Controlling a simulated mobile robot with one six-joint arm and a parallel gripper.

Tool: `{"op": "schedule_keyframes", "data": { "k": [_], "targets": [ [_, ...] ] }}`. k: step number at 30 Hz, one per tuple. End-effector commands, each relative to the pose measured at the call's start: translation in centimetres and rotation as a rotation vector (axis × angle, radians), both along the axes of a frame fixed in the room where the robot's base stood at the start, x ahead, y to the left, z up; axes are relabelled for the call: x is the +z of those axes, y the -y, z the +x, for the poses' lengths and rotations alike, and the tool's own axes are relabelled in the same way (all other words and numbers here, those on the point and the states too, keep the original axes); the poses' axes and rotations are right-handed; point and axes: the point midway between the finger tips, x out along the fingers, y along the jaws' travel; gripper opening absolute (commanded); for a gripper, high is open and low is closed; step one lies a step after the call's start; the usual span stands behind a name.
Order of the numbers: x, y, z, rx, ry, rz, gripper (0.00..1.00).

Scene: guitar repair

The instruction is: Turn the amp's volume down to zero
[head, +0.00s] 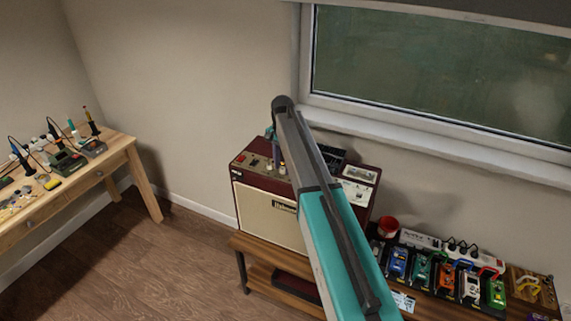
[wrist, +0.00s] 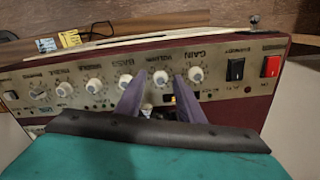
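The amp (head: 268,215) is a dark red cabinet with a cream front, standing on a wooden bench; my arm covers its right part in the head view. In the wrist view its control panel (wrist: 80,75) shows upside down, with a row of pale knobs. The volume knob (wrist: 160,78) is between the gain knob (wrist: 195,74) and the bass knob (wrist: 125,82). My gripper (wrist: 160,82) is open, its two purple fingers apart, with the tips at either side of the volume knob. I cannot tell whether they touch it. The knob's pointer is too small to read.
A red switch (wrist: 271,66) and a black switch (wrist: 235,69) sit right of the knobs in the wrist view. Several pedals (head: 445,276) and a red cup (head: 388,227) are right of the amp. A workbench with tools (head: 115,150) stands at left.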

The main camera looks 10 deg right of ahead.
Motion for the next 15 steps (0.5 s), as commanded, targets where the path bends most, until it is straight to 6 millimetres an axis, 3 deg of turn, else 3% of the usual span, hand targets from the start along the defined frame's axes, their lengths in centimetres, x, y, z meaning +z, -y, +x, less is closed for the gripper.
{"op": "schedule_keyframes", "data": {
  "k": [8, 14, 15],
  "targets": [
    [-0.05, -0.06, -0.01, 0.001, 0.0, 0.0, 0.35],
    [-0.03, -0.08, -0.01, 0.001, 0.0, 0.0, 0.01],
    [-0.03, -0.07, -0.02, 0.001, -0.001, -0.001, 0.0]
  ]
}}
